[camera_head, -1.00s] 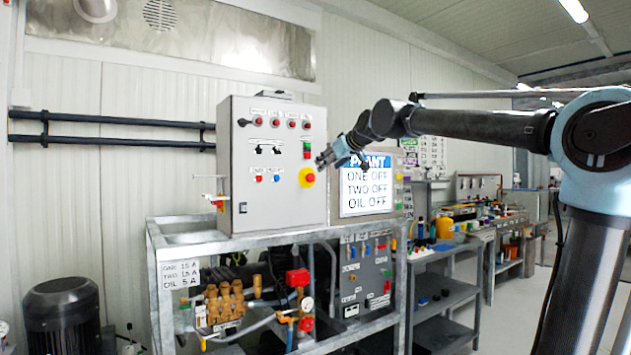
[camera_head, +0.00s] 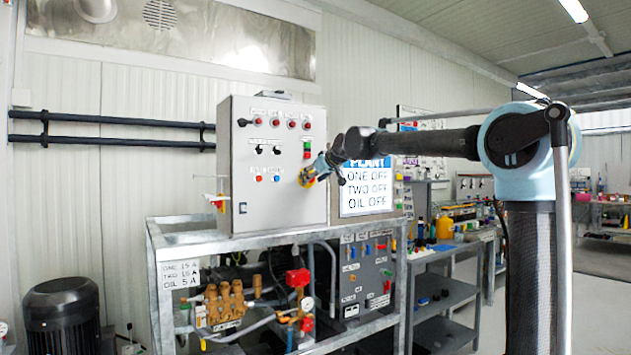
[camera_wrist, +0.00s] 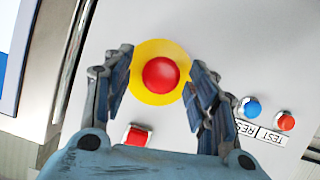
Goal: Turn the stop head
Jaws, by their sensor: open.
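The stop head is a round red knob on a yellow disc on the front of the grey control box (camera_head: 240,165). In the wrist view the red stop head (camera_wrist: 161,75) is at the centre, with the yellow disc (camera_wrist: 148,48) around it. My gripper (camera_wrist: 160,82) is open, its two blue-grey fingers on either side of the disc. Whether the fingertips touch the disc I cannot tell. In the head view my gripper (camera_head: 308,177) is at the box's right front and hides most of the stop head.
A red square button (camera_wrist: 137,135) is close to the left finger. Blue (camera_wrist: 250,106) and red (camera_wrist: 286,121) buttons are beside the right finger. A PLANT sign (camera_head: 366,190) stands right of the box. The metal frame (camera_head: 280,238) carries the box.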

